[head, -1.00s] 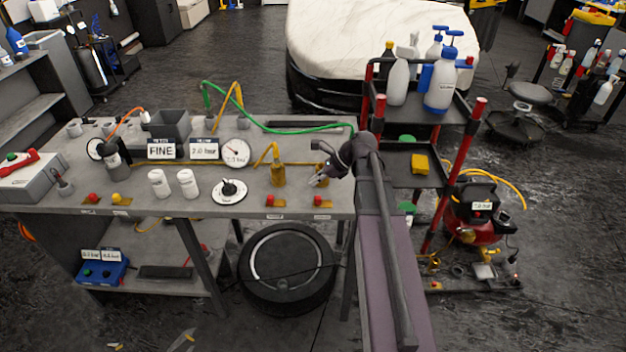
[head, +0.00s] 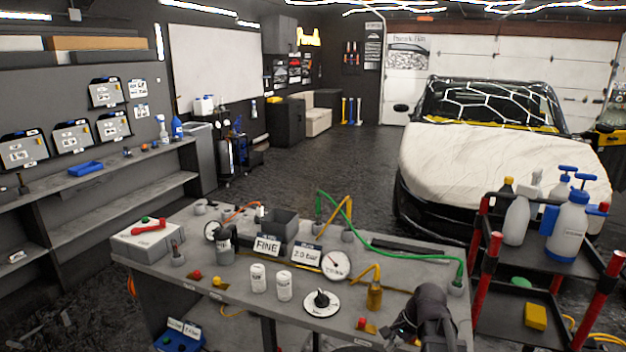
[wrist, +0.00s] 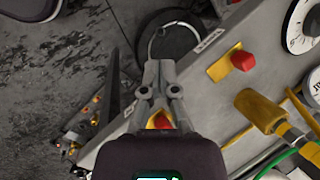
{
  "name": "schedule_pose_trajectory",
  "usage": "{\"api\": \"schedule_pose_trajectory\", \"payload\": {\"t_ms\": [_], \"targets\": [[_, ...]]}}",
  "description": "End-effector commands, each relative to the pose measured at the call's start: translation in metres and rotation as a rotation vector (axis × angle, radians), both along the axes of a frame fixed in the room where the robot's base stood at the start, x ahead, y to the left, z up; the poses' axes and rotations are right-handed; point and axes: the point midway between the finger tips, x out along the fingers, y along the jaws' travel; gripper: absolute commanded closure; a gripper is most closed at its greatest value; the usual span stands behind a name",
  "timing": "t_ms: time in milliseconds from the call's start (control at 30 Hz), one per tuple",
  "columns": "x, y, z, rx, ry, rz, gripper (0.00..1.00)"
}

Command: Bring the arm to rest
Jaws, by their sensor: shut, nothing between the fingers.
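My arm (head: 430,312) shows at the bottom of the head view, dark, over the workbench's right front end. Its gripper fingers are hardly visible there. In the wrist view my gripper (wrist: 163,68) has its two grey fingers together at the tips, with nothing between them. It is above the front edge of the grey workbench (wrist: 120,155). A red button on a yellow plate (wrist: 222,66) lies to the right of the fingers. Another red and yellow item (wrist: 160,121) shows through the gap behind the fingertips, below the gripper.
The bench holds a brass fitting (head: 375,294), a black dial (head: 321,300), a gauge (head: 336,264) and white bottles (head: 258,277). A green hose (head: 400,252) runs across its back. A red-posted cart (head: 492,270) with spray bottles stands close at right. A covered car (head: 500,165) is behind.

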Motion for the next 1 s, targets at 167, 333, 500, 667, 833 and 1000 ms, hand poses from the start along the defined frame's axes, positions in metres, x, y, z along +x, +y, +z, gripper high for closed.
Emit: {"api": "schedule_pose_trajectory", "payload": {"t_ms": [167, 333, 500, 667, 833, 1000], "targets": [[-0.027, 0.017, -0.008, -0.139, -0.061, 0.305, 1.0], [-0.048, 0.028, -0.012, -0.259, -0.1, 0.599, 1.0], [-0.063, 0.033, -0.014, -0.345, -0.117, 0.831, 1.0], [-0.069, 0.035, -0.014, -0.383, -0.121, 0.943, 1.0], [-0.069, 0.035, -0.014, -0.392, -0.121, 0.97, 1.0], [-0.069, 0.035, -0.014, -0.391, -0.121, 0.968, 1.0]]}}
